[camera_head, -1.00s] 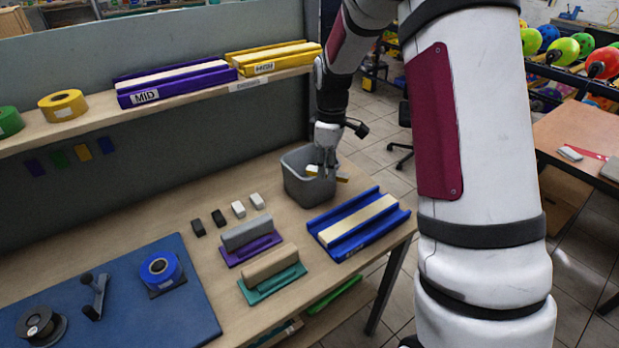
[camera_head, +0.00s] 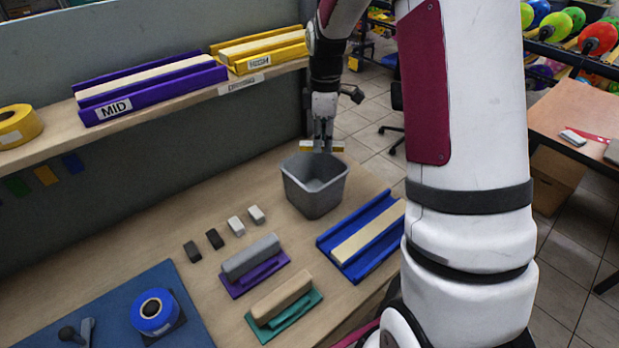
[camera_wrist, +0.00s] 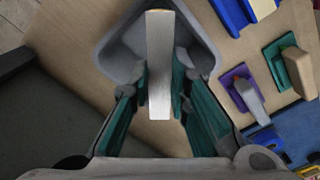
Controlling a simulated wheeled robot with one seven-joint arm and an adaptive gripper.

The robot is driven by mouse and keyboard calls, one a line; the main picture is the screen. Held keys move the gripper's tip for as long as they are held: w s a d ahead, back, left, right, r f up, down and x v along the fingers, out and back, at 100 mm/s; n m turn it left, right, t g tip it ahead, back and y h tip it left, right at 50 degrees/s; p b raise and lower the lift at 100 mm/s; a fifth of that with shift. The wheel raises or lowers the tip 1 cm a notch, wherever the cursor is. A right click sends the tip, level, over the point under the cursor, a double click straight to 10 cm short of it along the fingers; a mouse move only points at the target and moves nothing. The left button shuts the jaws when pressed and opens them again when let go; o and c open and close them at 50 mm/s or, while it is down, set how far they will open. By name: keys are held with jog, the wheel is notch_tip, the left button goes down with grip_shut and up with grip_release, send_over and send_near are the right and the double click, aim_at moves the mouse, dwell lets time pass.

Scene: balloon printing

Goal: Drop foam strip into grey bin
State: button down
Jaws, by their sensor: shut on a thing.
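My gripper (camera_head: 322,140) is shut on a pale foam strip (camera_head: 308,147) and holds it level near the back rim of the grey bin. In the wrist view the strip (camera_wrist: 160,65) lies lengthwise between my gripper's fingers (camera_wrist: 160,85), with a yellowish far end. The grey bin (camera_head: 313,198) stands upright on the bench. In the wrist view the bin (camera_wrist: 112,58) lies beneath the far part of the strip, while the near part reaches beyond its rim. The bin's floor is partly hidden.
A blue tray with a cream strip (camera_head: 365,238) lies right of the bin. Small blocks (camera_head: 237,227) and sanding blocks on purple (camera_head: 254,263) and green (camera_head: 284,303) bases lie in front. A shelf with the purple MID tray (camera_head: 150,92) runs along the back panel.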

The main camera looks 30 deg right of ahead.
jog(key=shift+f+b, duration=1)
jog(key=shift+f, duration=1.9)
jog(key=c, duration=1.4)
grip_release()
jog(key=shift+c, duration=0.2)
notch_tip(320, 180, up, 12)
jog(key=shift+f, duration=0.15)
